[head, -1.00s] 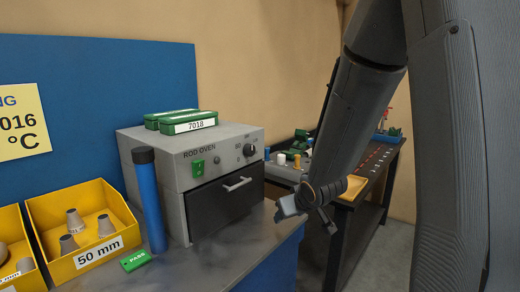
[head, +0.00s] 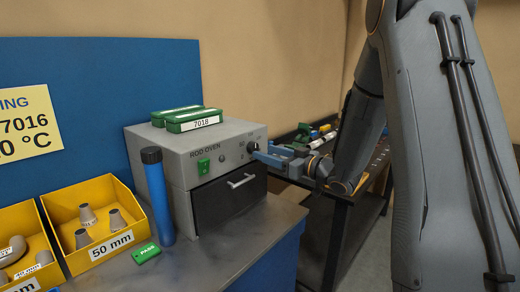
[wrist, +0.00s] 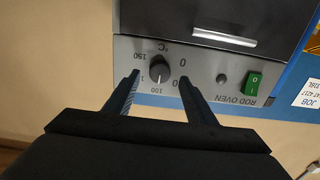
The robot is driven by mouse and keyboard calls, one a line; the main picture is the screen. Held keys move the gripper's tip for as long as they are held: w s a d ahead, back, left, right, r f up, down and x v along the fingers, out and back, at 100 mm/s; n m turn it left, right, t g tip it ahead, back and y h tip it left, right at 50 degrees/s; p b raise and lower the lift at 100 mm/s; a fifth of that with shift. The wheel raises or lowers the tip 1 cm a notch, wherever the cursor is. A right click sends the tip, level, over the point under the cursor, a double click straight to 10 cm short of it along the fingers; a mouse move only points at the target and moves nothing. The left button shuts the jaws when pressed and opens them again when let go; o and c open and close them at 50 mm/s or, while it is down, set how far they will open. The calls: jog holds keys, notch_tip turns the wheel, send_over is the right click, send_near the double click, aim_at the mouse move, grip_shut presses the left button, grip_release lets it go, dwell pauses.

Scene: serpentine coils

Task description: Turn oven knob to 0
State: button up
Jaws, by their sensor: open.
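The grey rod oven (head: 190,155) stands on the bench against the blue panel. Its round dark knob (wrist: 159,70) is on the front panel, with a dial marked 0, 100 and 150 around it; in the wrist view the panel appears upside down. The knob's white line points toward the 100 mark. In the head view the knob (head: 252,146) is partly hidden by my gripper (head: 262,153). In the wrist view my open gripper (wrist: 160,76) has one finger on each side of the knob, with visible gaps. I cannot tell how deep the fingers reach.
A green switch (head: 203,167) is on the oven front, above the dark door with its handle (head: 241,181). Green boxes (head: 193,122) lie on top. A blue tube (head: 157,195) and yellow bins (head: 90,220) stand left. A dark table (head: 345,195) is behind my arm.

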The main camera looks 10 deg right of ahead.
aim_at(255, 149)
jog(key=shift+p+x, duration=0.4)
jog(key=shift+x, duration=1.55)
jog(key=c, duration=1)
jog(key=shift+c, duration=0.2)
